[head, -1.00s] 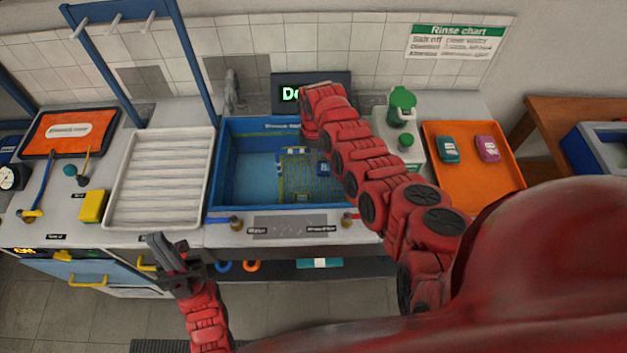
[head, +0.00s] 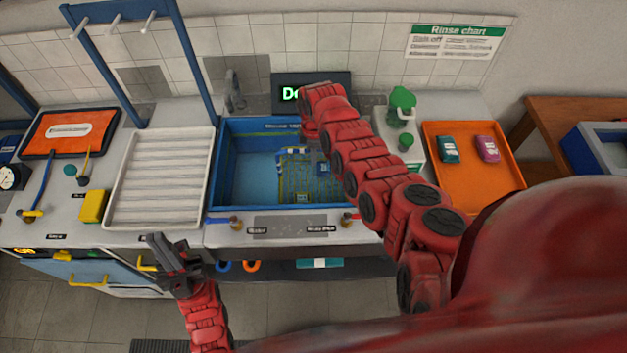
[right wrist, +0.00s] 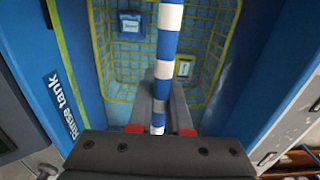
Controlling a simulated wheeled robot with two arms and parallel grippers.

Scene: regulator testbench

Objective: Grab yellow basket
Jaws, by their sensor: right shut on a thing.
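The yellow wire basket (head: 296,188) sits inside the blue rinse tank (head: 228,165) in the head view. Its yellow mesh (right wrist: 110,68) also fills the middle of the right wrist view. A blue-and-white striped handle (right wrist: 168,42) crosses above it. My right gripper (right wrist: 160,105) is shut on this handle, with its fingers over the basket. In the head view, my right arm hides part of the basket and tank. My left gripper (head: 168,252) is open and empty, in front of the counter, well away from the basket.
A ribbed white drain tray (head: 160,180) lies left of the tank, beside a blue rack frame. A yellow block (head: 93,206) is further left. Right of the tank stand a green-topped bottle (head: 402,105) and an orange tray (head: 470,185). The tank walls stand close around the basket.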

